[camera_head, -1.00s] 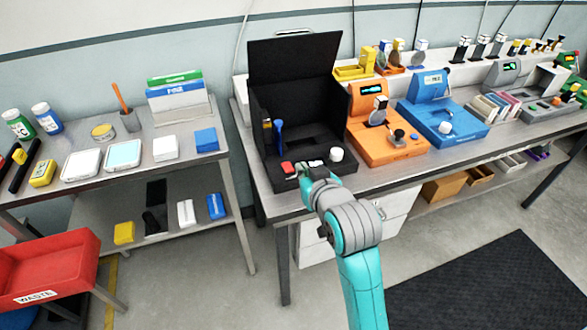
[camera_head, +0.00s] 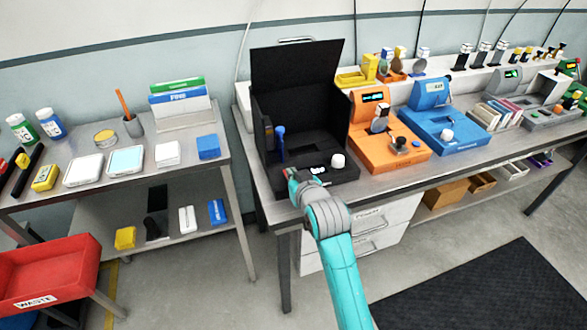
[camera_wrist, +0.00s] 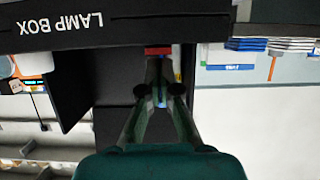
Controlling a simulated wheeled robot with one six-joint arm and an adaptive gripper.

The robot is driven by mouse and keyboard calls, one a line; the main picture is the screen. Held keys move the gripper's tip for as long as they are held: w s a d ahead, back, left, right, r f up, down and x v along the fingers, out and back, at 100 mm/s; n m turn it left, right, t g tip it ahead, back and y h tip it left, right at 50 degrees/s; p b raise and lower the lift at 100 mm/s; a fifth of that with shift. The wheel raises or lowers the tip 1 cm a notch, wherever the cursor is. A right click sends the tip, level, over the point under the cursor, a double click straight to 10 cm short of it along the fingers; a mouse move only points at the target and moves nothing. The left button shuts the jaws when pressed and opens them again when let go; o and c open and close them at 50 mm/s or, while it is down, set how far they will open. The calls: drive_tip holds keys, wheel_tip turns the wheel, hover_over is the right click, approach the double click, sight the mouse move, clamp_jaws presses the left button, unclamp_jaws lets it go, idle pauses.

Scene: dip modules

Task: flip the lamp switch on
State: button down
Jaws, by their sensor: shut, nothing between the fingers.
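The black lamp box (camera_head: 352,172) stands on the left end of the steel bench with its lid raised. Its "LAMP BOX" lettering shows upside down on the box edge in the wrist view (camera_wrist: 120,27). A red switch (camera_wrist: 158,50) is on that edge, at the tips of my gripper (camera_wrist: 160,72). My gripper is shut and empty, its tips at or very near the red switch; I cannot tell whether they touch. In the head view my gripper (camera_head: 290,176) is at the box's front left corner and hides the switch.

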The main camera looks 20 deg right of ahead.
drive_tip(key=shift+f, duration=0.25)
drive_tip(key=shift+s+f, duration=0.15)
drive_tip(key=shift+f, duration=0.15)
drive_tip(key=shift+r, duration=0.15)
drive_tip(key=shift+r, duration=0.7)
drive_tip(key=shift+r, duration=0.1)
